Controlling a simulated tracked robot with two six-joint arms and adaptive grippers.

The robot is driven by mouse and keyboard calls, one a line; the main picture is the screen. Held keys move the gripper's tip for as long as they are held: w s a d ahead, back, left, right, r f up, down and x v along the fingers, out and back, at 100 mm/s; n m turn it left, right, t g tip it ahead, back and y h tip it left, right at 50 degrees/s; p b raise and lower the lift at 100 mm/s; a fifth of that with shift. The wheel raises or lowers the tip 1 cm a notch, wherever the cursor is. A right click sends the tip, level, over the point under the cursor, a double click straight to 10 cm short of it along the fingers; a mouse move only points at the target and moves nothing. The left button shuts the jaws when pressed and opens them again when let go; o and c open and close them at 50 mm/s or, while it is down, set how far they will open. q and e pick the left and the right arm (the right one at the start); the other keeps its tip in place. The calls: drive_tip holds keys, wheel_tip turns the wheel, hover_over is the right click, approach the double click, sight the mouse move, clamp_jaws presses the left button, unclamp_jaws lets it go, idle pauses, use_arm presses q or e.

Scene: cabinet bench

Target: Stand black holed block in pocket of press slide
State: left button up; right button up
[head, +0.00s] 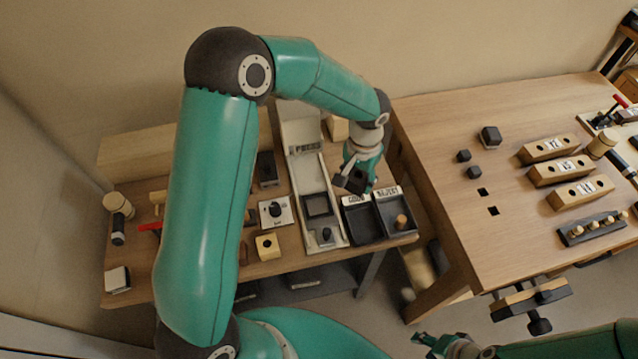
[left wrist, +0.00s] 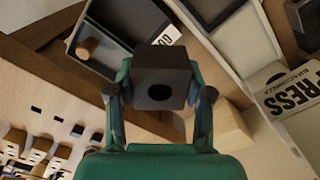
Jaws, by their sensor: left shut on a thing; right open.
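My left gripper (head: 357,178) is shut on the black holed block (left wrist: 162,78). In the left wrist view the block sits between both fingers, its round hole facing the camera. In the head view the block (head: 350,183) is small and partly covered by the gripper, above the back of the trays. The press slide has a dark square pocket (head: 318,206) on the pale rail, left of and below the held block. The pocket's frame also shows in the left wrist view (left wrist: 208,10). My right gripper (head: 432,342) is open at the bottom edge, far from the block.
The GOOD tray (head: 361,233) and the REJECT tray (head: 408,230) stand right of the slide; a wooden peg (head: 401,221) is in REJECT. The press (head: 302,130) rises behind the slide. A knob switch (head: 276,210) stands left. The right table (head: 440,150) holds several blocks.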

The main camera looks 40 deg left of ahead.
use_arm(q)
drive_tip(key=shift+s+a+f+b, duration=0.1)
drive_tip(key=shift+a+f+b, duration=0.1)
drive_tip(key=shift+b, duration=0.25)
drive_tip(key=s+a+f+n+b, duration=0.1)
drive_tip(key=s+a+n+b, duration=0.1)
drive_tip(key=a+n+b, duration=0.3)
drive_tip(key=n+b, duration=0.5)
drive_tip(key=b, duration=0.6)
hover_over(318, 207)
drive_tip(key=shift+a+f, duration=0.1)
drive_tip(key=shift+f, duration=3.3)
drive_tip(key=shift+f+b, duration=0.9)
drive_tip(key=shift+b, duration=0.25)
